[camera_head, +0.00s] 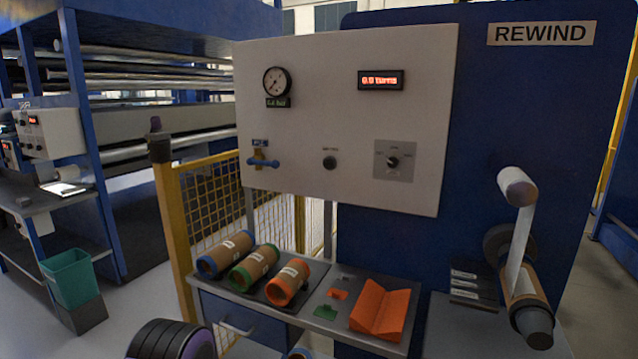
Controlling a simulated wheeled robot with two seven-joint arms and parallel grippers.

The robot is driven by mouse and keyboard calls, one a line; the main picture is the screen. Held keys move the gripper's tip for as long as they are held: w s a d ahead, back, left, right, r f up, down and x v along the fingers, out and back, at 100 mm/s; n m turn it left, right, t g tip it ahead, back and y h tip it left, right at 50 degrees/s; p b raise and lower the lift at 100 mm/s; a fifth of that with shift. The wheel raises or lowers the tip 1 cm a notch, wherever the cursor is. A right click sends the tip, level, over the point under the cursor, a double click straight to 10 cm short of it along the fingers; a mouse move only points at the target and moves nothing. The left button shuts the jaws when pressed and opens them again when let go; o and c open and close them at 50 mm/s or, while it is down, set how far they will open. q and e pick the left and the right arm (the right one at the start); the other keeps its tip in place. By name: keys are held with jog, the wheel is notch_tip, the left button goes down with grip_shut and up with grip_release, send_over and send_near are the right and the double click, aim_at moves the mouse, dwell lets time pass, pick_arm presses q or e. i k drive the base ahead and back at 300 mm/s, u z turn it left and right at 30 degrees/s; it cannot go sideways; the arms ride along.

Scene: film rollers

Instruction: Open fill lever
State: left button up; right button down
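The fill lever (264,162) is a small blue handle on a brass-coloured valve at the lower left of the white control panel (330,120). The handle lies roughly horizontal, across the valve. A small blue label (260,143) sits just above it, too small to read surely. A round pressure gauge (277,81) is higher up on the same panel, with a small dark readout (278,102) under it. Neither of my grippers shows in the head view, and nothing touches the lever.
A red display (381,80) reads about 0.0 turns. A black knob (330,163) and rotary switch (393,161) sit right of the lever. Below, a grey bench holds several cardboard cores (254,269) and an orange cradle (381,309). A yellow fence post (171,220) stands left.

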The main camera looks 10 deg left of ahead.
aim_at(275, 165)
jog(key=u, duration=1.9)
jog(key=i, duration=1.65)
jog(key=z, duration=2.7)
